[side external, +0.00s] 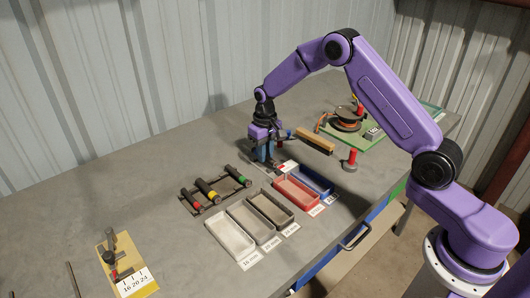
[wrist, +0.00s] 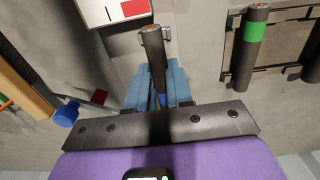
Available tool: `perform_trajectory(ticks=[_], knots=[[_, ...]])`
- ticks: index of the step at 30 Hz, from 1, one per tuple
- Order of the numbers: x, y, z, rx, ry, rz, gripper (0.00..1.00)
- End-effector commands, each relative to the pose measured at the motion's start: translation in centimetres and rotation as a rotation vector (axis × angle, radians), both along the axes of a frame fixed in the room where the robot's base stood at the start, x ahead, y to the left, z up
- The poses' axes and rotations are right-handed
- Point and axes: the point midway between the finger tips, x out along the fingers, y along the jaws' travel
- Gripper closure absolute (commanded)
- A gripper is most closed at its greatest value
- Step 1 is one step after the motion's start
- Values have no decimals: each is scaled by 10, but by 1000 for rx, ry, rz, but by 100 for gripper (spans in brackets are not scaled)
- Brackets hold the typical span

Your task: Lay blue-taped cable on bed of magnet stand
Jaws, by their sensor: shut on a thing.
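My gripper (wrist: 153,88) is shut on a dark cable (wrist: 156,58), held between its blue fingers. A bit of blue shows on the cable between the fingers; its far end points away from my wrist. In the side view my gripper (side external: 265,158) is low over the table behind the trays, and the cable cannot be made out there. A white card with a red patch (wrist: 118,8) lies just beyond the cable's tip, with a small metal piece (wrist: 151,35) beside the tip. I cannot tell for certain which part is the magnet stand's bed.
A rack (side external: 217,204) holds red-, yellow- and green-taped cables. Several labelled trays (side external: 230,234) stand in front. A wooden bar (side external: 315,140) and a red-topped post (side external: 350,160) are to the right; a green board with a coil (side external: 345,124) is behind. A gauge (side external: 125,262) stands front left.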

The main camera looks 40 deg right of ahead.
Motion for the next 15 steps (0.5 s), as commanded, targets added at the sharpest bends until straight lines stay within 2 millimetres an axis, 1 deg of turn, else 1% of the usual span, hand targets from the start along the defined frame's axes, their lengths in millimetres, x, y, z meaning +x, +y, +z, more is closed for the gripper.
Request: perform_trajectory(ticks=[15], knots=[[0,0,-11,0,0,0,100]])
